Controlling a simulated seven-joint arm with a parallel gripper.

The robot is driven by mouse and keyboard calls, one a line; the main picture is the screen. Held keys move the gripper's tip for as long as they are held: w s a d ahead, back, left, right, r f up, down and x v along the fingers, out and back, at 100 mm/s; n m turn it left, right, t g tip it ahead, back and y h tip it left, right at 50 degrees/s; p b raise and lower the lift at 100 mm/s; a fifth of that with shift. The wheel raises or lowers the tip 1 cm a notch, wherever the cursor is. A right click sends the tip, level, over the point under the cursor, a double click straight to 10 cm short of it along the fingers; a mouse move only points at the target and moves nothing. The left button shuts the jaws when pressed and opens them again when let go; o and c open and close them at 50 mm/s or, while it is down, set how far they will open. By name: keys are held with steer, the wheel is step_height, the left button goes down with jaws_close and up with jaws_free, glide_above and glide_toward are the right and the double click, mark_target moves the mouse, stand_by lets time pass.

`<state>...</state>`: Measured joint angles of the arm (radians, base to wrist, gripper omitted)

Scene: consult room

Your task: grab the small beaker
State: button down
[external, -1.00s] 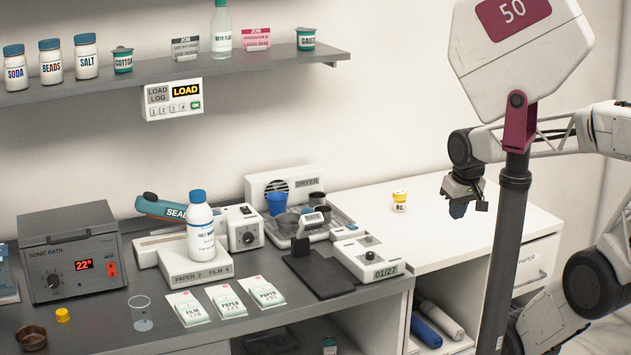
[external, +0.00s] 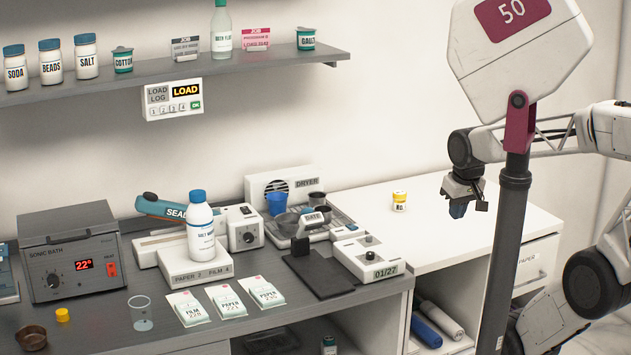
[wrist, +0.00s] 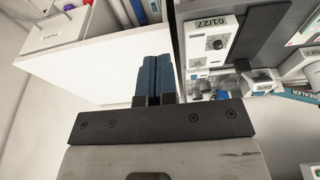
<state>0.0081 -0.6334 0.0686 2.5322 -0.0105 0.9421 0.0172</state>
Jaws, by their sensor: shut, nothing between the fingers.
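A small clear beaker (external: 141,313) stands upright on the dark counter at the lower left of the external view, right of a yellow cap. My gripper (external: 458,208) hangs at the right of the external view, above the white counter and far to the right of the beaker. In the wrist view its blue fingers (wrist: 154,75) are pressed together with nothing between them. The beaker does not show in the wrist view.
A sonic bath (external: 75,250) stands behind the beaker. Flat packets (external: 226,301) lie to its right, and a brown dish (external: 31,337) to its left. A dark pole (external: 508,240) stands in front of my arm. The white counter (external: 455,235) is mostly clear.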

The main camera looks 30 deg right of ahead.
steer(key=c, duration=1.8)
jaws_free()
steer(key=shift+c, duration=0.2)
steer(key=o, duration=1.6)
steer(key=shift+c, duration=0.2)
steer(key=w+a+f+m+g+y, duration=0.1)
steer(key=w+a+m+y, duration=0.15)
steer(key=w+a, duration=0.55)
steer(key=w+a+m+g+y, duration=0.1)
steer(key=w+a+y, duration=0.25)
steer(key=a, duration=0.95)
steer(key=w+a+f+m+g+y, duration=0.1)
steer(key=w+a+m+g+y, duration=0.1)
steer(key=w+a, duration=0.6)
steer(key=a+f+m+y, duration=0.1)
steer(key=a+f+m, duration=0.2)
steer(key=a, duration=0.9)
steer(key=w+a+f+m+g+y, duration=0.1)
steer(key=a+f, duration=0.4)
steer(key=a, duration=0.8)
steer(key=a+f+m+y, duration=0.3)
steer(key=a+f+m, duration=0.2)
steer(key=a, duration=0.8)
steer(key=shift+w+g, duration=0.2)
steer(key=shift+g, duration=0.2)
steer(key=shift+a+f, duration=0.1)
steer(key=shift+a, duration=0.15)
steer(key=shift+s+a, duration=0.1)
